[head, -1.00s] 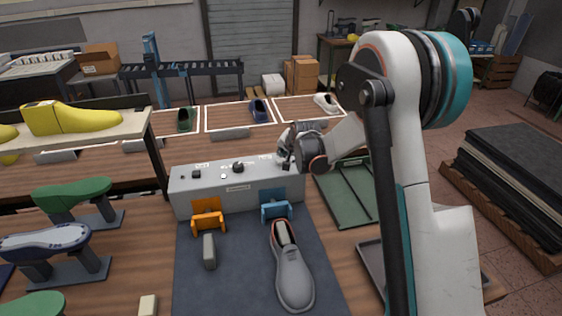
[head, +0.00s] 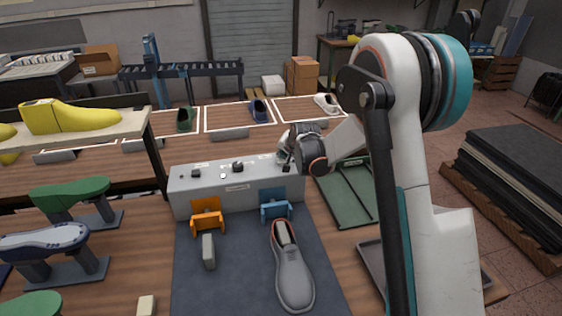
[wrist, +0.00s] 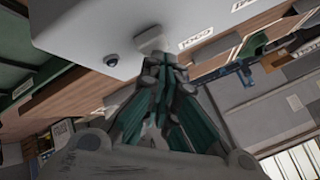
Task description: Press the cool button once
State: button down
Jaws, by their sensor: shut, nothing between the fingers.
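The grey control box (head: 237,190) stands at the back of the dark mat, with dark buttons and a knob (head: 238,167) on its top. A small dark button (head: 196,173) is near its left end. My gripper (head: 281,158) is over the box's right end, partly hidden by my own wrist. In the wrist view its fingers (wrist: 165,68) are shut and empty, close to a pale block (wrist: 150,39) on the box. I cannot tell whether they touch it.
An orange holder (head: 207,215) and a blue holder (head: 275,204) stand before the box. A grey shoe (head: 291,270) lies on the mat (head: 240,285). A green tray (head: 345,195) is right of the box. Shoe lasts are at left, with a yellow one (head: 70,117) on a shelf.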

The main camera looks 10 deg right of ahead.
jog(key=shift+f+b, duration=0.35)
jog(key=shift+f, duration=0.05)
dwell(0.4)
jog(key=shift+r, duration=0.1)
jog(key=shift+r+p, duration=0.45)
jog(key=shift+r, duration=0.4)
jog(key=shift+r, duration=0.1)
jog(key=shift+r+p, duration=1.25)
jog(key=shift+r, duration=1.15)
